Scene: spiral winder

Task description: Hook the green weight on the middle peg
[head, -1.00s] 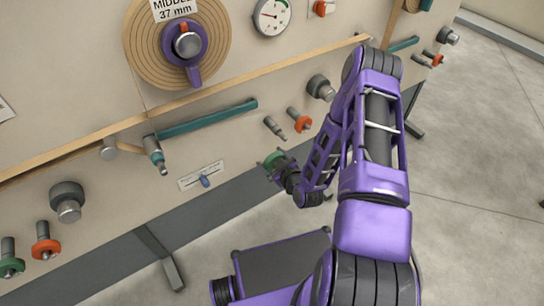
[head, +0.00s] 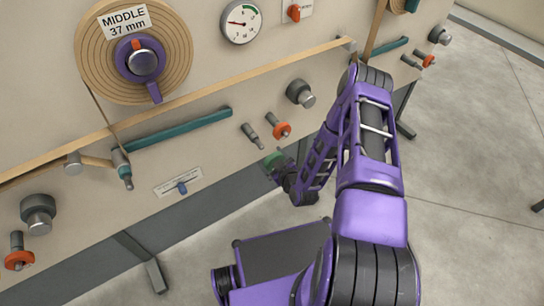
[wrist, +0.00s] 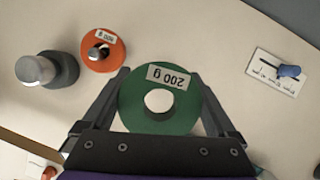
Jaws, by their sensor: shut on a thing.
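The green weight (wrist: 183,122) is a disc with a hole and a label reading 200 g. In the wrist view it sits between the two fingers of my gripper (wrist: 165,105), which is shut on it. In the head view the green weight (head: 273,159) is partly hidden at my gripper (head: 284,175), held close to the machine panel below the pegs. A bare grey peg (head: 251,134) is up and left of it. Another peg-like end (head: 122,168) sticks out at the left end of the middle teal arm (head: 180,129). Neither touches the weight.
An orange weight (head: 282,130) hangs on a peg beside the bare one, and also shows in the wrist view (wrist: 103,50). A dark knob (head: 300,93) sits above. A blue slider (head: 181,188) is at lower left. The middle spool (head: 140,62) is upper left. Open floor lies right.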

